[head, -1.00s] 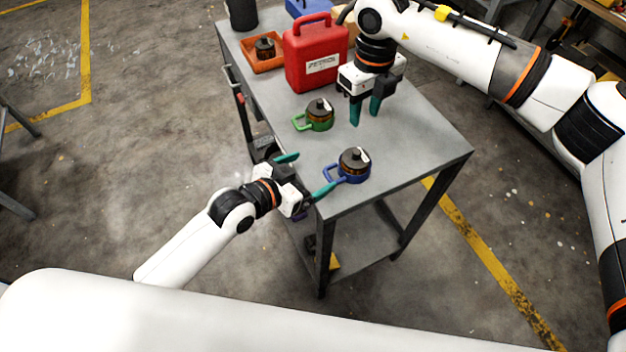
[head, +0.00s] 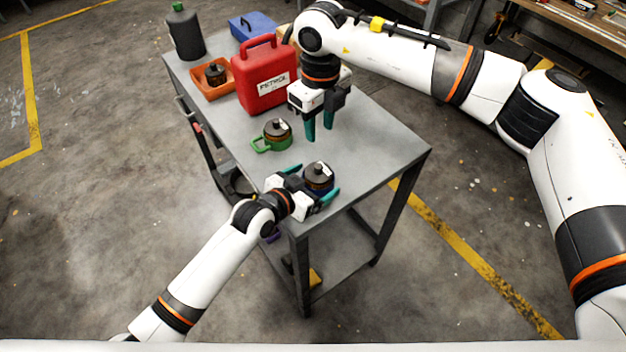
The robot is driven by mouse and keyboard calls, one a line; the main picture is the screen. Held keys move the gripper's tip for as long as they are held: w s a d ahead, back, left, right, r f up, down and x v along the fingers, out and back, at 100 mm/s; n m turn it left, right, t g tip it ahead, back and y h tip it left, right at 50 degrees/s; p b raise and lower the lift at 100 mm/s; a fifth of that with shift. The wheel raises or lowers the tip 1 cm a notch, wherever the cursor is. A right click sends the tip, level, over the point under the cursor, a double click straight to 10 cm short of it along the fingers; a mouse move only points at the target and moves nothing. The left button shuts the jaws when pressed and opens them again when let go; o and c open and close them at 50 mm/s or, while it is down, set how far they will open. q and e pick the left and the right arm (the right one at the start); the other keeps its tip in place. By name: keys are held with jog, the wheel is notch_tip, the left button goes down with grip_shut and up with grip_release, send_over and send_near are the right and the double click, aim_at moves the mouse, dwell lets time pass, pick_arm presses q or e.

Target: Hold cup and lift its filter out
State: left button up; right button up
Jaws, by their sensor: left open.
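The cup with the blue holder (head: 319,190) stands near the table's front corner, with a dark round filter (head: 318,170) on top. My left gripper (head: 311,182) is open at this cup, one teal finger on its far side and one on its near side. The gripper hides the cup's handle and much of its blue holder; I cannot tell whether the fingers touch it. A similar cup with a green holder (head: 277,138) stands farther back. My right gripper (head: 319,126) points down over the table behind the blue cup, open and empty.
A red petrol can (head: 262,82), an orange tray (head: 198,89) holding another dark-topped item, a black bottle (head: 186,35) and a blue box (head: 250,27) crowd the back of the grey table (head: 375,140). The table's right side is clear.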

aim_at(318, 166)
pick_arm(q)
jog(key=shift+w+d, duration=0.15)
jog(key=c, duration=1.1)
pick_arm(e)
jog(key=shift+o, duration=0.2)
pick_arm(q)
jog(key=shift+o, duration=0.2)
pick_arm(e)
jog(key=shift+o, duration=0.2)
jog(key=m, duration=0.5)
jog(key=shift+f, duration=0.3)
jog(key=shift+f+m, duration=1.9)
jog(key=shift+m, duration=0.55)
jog(key=shift+f+m, duration=1.95)
jog(key=shift+m, duration=0.45)
jog(key=shift+f+m, duration=1.9)
jog(key=shift+m, duration=0.55)
